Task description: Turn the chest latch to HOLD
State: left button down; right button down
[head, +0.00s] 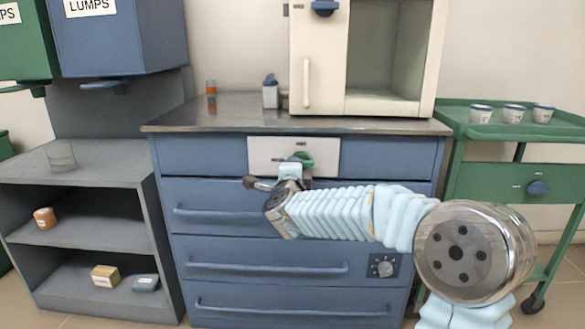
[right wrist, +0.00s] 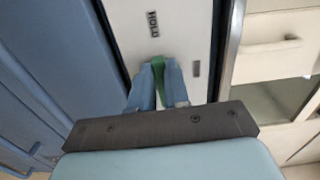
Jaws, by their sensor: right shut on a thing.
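The chest (head: 205,158) is a blue drawer unit with a white panel (head: 265,145) at the top middle of its front. A green latch (head: 305,159) sits on this panel, partly hidden by my right gripper (head: 294,168). In the right wrist view the gripper's two blue fingers (right wrist: 157,85) are shut on the green latch (right wrist: 158,78), one on each side. The HOLD label (right wrist: 152,23) is on the white panel beyond the fingertips. A second small label (right wrist: 196,68) is too small to read. I cannot tell the latch's exact angle. My left gripper is out of view.
A cream furnace (head: 318,75) stands on the steel top, beside a small bottle (head: 270,95). A green cart (head: 500,130) with several cups is at right. A grey shelf unit (head: 110,165) is at left. Drawer handles (head: 270,267) protrude below the panel.

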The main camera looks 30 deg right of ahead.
jog(key=shift+a+f, duration=0.1)
jog(key=c, duration=1.1)
grip_release()
jog(key=v, duration=1.3)
jog(key=shift+s, duration=0.4)
jog(key=shift+a, duration=0.1)
